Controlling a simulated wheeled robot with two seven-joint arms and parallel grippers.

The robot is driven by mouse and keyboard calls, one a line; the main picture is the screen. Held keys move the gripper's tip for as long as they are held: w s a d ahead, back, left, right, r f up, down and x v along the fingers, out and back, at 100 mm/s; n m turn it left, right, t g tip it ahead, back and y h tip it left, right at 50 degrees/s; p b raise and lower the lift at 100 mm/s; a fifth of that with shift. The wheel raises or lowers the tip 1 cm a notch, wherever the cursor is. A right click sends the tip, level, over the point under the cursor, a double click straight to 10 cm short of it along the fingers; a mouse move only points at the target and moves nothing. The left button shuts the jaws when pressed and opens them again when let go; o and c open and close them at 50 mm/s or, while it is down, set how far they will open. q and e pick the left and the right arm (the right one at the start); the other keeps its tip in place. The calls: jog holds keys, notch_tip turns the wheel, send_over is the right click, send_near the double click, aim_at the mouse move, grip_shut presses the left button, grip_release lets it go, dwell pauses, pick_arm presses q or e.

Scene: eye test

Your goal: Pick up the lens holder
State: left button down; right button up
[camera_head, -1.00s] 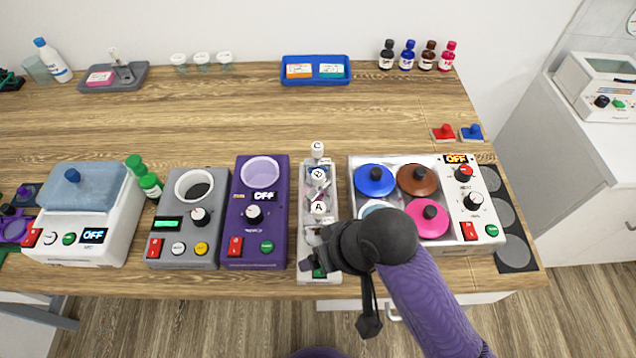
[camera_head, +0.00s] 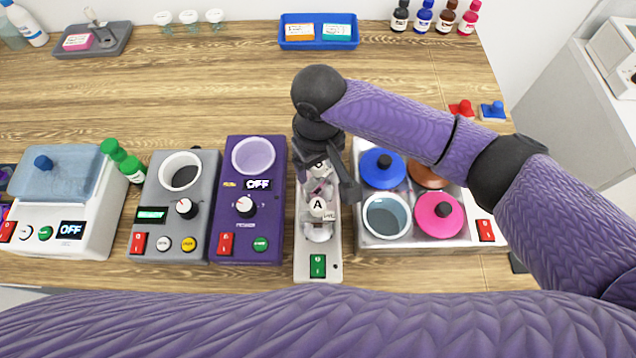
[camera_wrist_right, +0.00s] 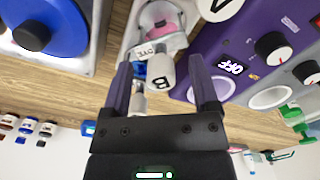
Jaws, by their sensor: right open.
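My right gripper (camera_head: 326,172) is above the narrow pale grey device (camera_head: 305,266) that carries white lettered caps. In the right wrist view its two fingers (camera_wrist_right: 160,64) are apart, with the cap marked B (camera_wrist_right: 162,72) showing between them; I cannot tell whether they touch it. The cap marked A (camera_head: 318,206) stands nearer the front, clear of the fingers. Small pink parts (camera_wrist_right: 161,19) sit in the device beside the caps. I cannot tell for sure which part is the lens holder. The cap marked C is hidden in the head view. My left gripper is out of view.
A purple heater-like unit (camera_head: 226,215) stands close on the left. A white unit with coloured round lids (camera_head: 462,239) stands close on the right. A blue tray (camera_head: 318,43) lies at the back.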

aim_at(318, 179)
notch_tip(318, 179, down, 2)
jog(key=shift+f, duration=0.2)
grip_shut()
